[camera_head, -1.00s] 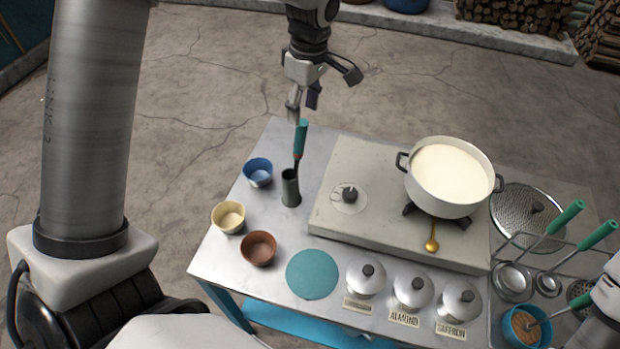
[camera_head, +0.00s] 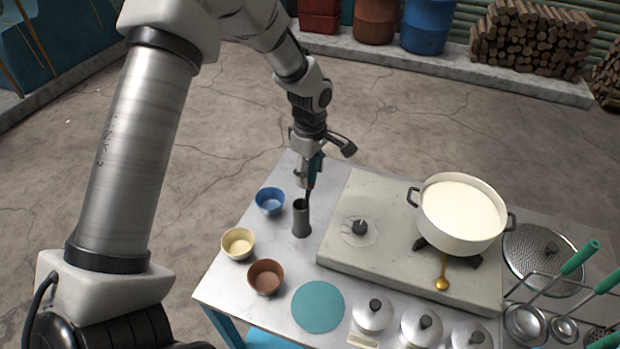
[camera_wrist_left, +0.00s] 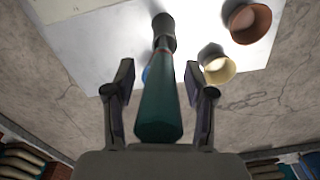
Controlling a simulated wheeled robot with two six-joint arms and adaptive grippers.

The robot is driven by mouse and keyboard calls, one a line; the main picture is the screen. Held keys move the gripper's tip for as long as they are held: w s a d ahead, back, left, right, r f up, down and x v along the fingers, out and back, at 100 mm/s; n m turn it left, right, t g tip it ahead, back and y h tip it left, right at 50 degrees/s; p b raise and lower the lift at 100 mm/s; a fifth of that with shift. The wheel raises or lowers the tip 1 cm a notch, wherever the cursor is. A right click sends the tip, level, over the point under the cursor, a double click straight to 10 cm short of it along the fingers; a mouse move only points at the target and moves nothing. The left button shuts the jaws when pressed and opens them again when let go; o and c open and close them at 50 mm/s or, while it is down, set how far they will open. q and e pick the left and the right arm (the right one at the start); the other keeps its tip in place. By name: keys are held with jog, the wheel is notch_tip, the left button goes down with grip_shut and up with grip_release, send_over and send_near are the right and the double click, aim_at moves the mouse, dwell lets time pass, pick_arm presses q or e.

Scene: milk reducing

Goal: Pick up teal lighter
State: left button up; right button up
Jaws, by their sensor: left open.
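The teal lighter (camera_head: 316,165) stands upright in a dark grey cylindrical holder (camera_head: 302,219) on the metal table. In the left wrist view the lighter's teal handle (camera_wrist_left: 159,108) points toward the camera, with the holder (camera_wrist_left: 163,32) beyond it. My left gripper (camera_head: 309,179) is over the holder, pointing down. In the wrist view its two fingers (camera_wrist_left: 160,78) are apart, one on each side of the handle, with gaps visible on both sides. The gripper partly hides the lighter in the head view. My right gripper is not in view.
A blue bowl (camera_head: 270,200), a cream bowl (camera_head: 238,243) and a brown bowl (camera_head: 266,277) stand left of the holder. The stove (camera_head: 385,262) with a pot of milk (camera_head: 462,214) is to the right. A teal disc (camera_head: 318,306) lies in front.

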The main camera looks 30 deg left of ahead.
pick_arm(q)
jog(key=c, duration=0.5)
jog(key=shift+s+r, duration=0.1)
jog(key=shift+r, duration=0.05)
grip_shut()
